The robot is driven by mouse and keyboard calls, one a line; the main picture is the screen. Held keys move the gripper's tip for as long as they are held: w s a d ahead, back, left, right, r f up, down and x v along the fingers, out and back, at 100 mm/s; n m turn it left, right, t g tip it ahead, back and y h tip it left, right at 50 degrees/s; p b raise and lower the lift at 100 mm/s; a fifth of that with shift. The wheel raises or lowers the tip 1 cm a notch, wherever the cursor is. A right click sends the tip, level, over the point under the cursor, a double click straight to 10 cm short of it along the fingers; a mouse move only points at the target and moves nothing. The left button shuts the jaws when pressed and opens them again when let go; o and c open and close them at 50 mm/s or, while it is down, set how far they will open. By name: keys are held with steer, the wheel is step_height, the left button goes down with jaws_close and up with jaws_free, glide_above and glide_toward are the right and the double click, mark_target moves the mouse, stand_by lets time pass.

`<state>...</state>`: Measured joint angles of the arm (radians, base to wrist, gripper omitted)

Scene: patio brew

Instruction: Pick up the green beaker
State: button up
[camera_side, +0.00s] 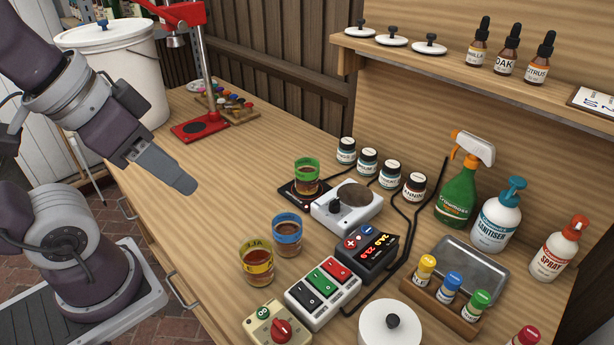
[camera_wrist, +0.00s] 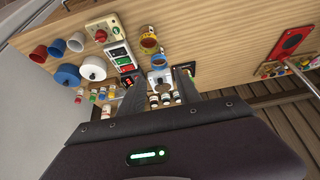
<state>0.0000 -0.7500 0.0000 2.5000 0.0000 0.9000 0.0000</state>
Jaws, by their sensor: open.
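The green beaker (camera_side: 306,176) has a green band and brown liquid inside. It stands upright on a small dark pad, left of the white hotplate, in the side view. In the wrist view a small green shape (camera_wrist: 186,66) by the right finger looks like this beaker, partly hidden. My gripper (camera_side: 186,184) hangs over the left part of the table, well to the left of the beaker and not touching it. Its two fingers (camera_wrist: 157,80) stand apart in the wrist view, with nothing held between them.
A blue-banded beaker (camera_side: 287,234) and a yellow-banded beaker (camera_side: 257,266) stand in front of the green one. The white hotplate (camera_side: 347,210) and small jars (camera_side: 367,161) are close on its right and behind. A red stand (camera_side: 200,128) is farther back. The table's left middle is clear.

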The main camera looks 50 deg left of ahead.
steer(key=o, duration=0.7)
steer(key=shift+o, duration=0.2)
